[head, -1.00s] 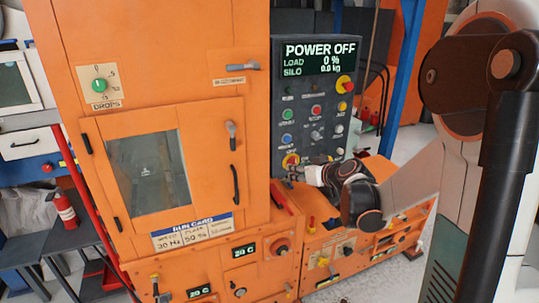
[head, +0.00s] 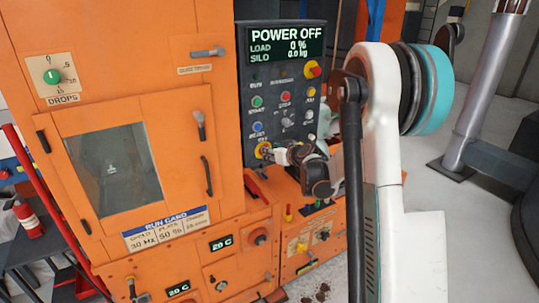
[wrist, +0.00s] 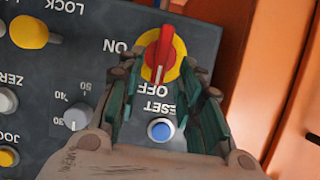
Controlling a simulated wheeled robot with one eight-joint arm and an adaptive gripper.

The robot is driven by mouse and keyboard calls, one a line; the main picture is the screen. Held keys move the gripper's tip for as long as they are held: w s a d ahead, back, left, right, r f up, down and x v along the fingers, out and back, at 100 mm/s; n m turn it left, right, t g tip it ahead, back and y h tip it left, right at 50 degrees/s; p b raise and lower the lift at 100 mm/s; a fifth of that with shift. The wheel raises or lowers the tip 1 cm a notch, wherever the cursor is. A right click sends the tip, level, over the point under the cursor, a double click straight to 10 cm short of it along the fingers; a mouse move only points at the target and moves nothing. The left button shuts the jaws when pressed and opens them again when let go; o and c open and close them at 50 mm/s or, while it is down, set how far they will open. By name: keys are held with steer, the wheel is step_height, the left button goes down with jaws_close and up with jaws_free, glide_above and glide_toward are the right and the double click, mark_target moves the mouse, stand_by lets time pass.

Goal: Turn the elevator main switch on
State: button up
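The main switch (wrist: 166,50) is a red rotary handle on a yellow round plate. In the wrist view, which shows the panel upside down, its narrow end points at the OFF label and the ON label sits to the left. In the head view, the switch's yellow plate (head: 263,149) is at the lower left of the dark control panel (head: 244,75), partly hidden by my gripper (head: 268,153). The panel display (head: 286,42) reads POWER OFF. In the wrist view, my gripper (wrist: 165,75) is open, its green-padded fingers on either side of the handle; contact cannot be told.
A blue RESET button (wrist: 160,130) lies between my fingers, below the switch in the wrist view. A grey knob (wrist: 77,117) and a yellow knob (wrist: 30,32) are to the left. The orange cabinet (head: 225,120) stands beside the panel.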

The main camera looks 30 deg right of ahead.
steer(key=shift+x, duration=1.15)
jaws_close()
steer(key=shift+d+f+m+t+y+b, duration=0.4)
steer(key=shift+m+y+b, duration=0.75)
steer(key=shift+m, duration=1.1)
steer(key=shift+d+f+m+t+y+b, duration=0.45)
steer(key=shift+m+y+b, duration=0.7)
steer(key=shift+m, duration=1.05)
steer(key=shift+d+f+m+t+y+b, duration=0.2)
steer(key=shift+m+t+y+b, duration=0.35)
steer(key=shift+m+y+b, duration=1.15)
steer(key=shift+m+h+p, duration=0.5)
steer(key=shift+m+p, duration=0.05)
steer(key=shift+m, duration=0.1)
